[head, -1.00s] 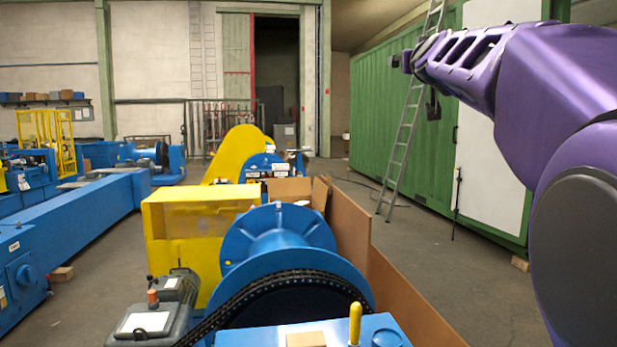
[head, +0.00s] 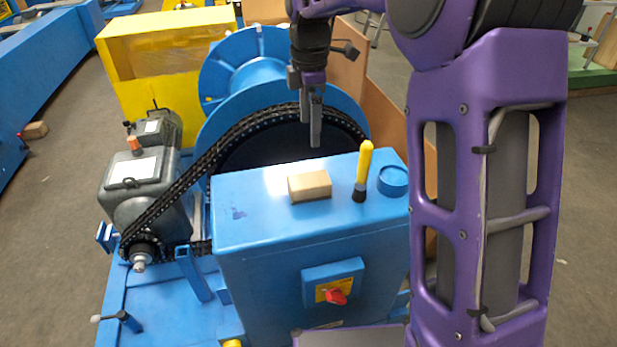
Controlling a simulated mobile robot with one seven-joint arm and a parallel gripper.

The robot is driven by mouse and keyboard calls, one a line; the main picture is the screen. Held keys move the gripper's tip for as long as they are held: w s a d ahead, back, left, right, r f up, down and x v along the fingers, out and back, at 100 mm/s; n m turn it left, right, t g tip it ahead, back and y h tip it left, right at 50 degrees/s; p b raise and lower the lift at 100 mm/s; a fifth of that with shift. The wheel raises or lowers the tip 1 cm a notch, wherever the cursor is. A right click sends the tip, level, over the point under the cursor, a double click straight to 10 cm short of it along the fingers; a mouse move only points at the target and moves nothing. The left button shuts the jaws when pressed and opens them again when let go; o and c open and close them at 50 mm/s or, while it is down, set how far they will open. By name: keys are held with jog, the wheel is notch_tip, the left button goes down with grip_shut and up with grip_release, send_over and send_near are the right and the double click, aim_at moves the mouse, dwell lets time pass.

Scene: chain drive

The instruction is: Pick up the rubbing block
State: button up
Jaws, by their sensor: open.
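The rubbing block, a small tan block (head: 310,187), lies flat on the top of the blue cabinet (head: 245,222) in the head view. My gripper (head: 315,143) points down above and a little behind the block, apart from it. The two fingers appear nearly in line from this side, so the gap between them is hard to see. Nothing shows between them.
A yellow-handled tool (head: 363,170) stands upright just right of the block, beside a round blue cap (head: 393,181). Behind are the black chain (head: 200,170) and blue drum (head: 222,70). A grey motor (head: 135,185) stands left. The cabinet top left of the block is mostly clear.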

jog(key=b, duration=0.2)
send_over(309, 179)
jog(key=f, duration=1)
jog(key=shift+s+f, duration=0.2)
jog(key=shift+s, duration=0.15)
jog(key=shift+w+f+b, duration=0.15)
jog(key=shift+f+b, duration=0.1)
jog(key=shift+f, duration=1.35)
jog(key=shift+w+f+b, duration=0.15)
jog(key=shift+f+b, duration=0.05)
jog(key=shift+f, duration=1.4)
jog(key=c, duration=1.4)
notch_tip(309, 179, up, 10)
jog(key=shift+r+p, duration=0.1)
jog(key=shift+p, duration=0.75)
